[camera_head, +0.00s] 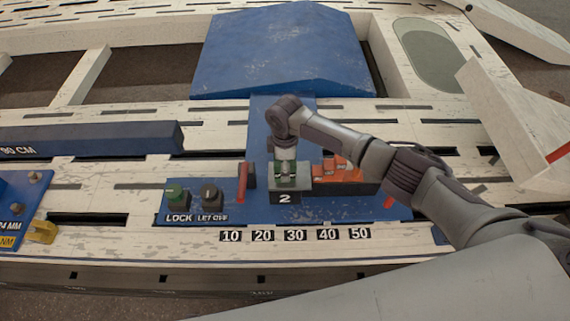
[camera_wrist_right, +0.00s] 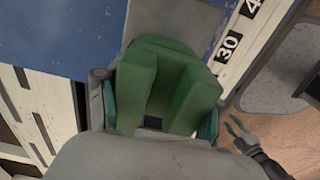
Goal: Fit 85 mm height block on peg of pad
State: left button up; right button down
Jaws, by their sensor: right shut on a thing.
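My right gripper (camera_head: 285,170) reaches down over the blue bench plate and is shut on a green block (camera_wrist_right: 163,75). In the wrist view the block is notched, with two arms and a gap between them, and sits between the fingers. The grey pad (camera_head: 286,197) marked 2 is directly below or around the block in the head view. Its peg is hidden, and I cannot tell whether the block touches it. No height mark shows on the block. My left gripper (camera_wrist_right: 236,130) shows small in the wrist view, fingers apart and empty, away from the bench.
An orange part (camera_head: 338,170) lies close right of the pad. A red lever (camera_head: 242,183) and the LOCK (camera_head: 176,195) and LET OFF (camera_head: 210,194) knobs stand left. A blue 90 CM bar (camera_head: 90,138) lies farther left. Numbered labels (camera_head: 294,235) line the front.

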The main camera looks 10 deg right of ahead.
jog(key=shift+c, duration=0.5)
grip_release()
pick_arm(q)
jog(key=shift+w+d+r, duration=0.15)
jog(key=shift+w+r, duration=0.25)
jog(key=shift+w, duration=0.05)
pick_arm(e)
jog(key=shift+f, duration=0.1)
jog(key=shift+f, duration=0.1)
pick_arm(q)
jog(key=shift+f, duration=0.1)
pick_arm(e)
notch_tip(320, 180, up, 12)
pick_arm(q)
jog(key=shift+s, duration=0.1)
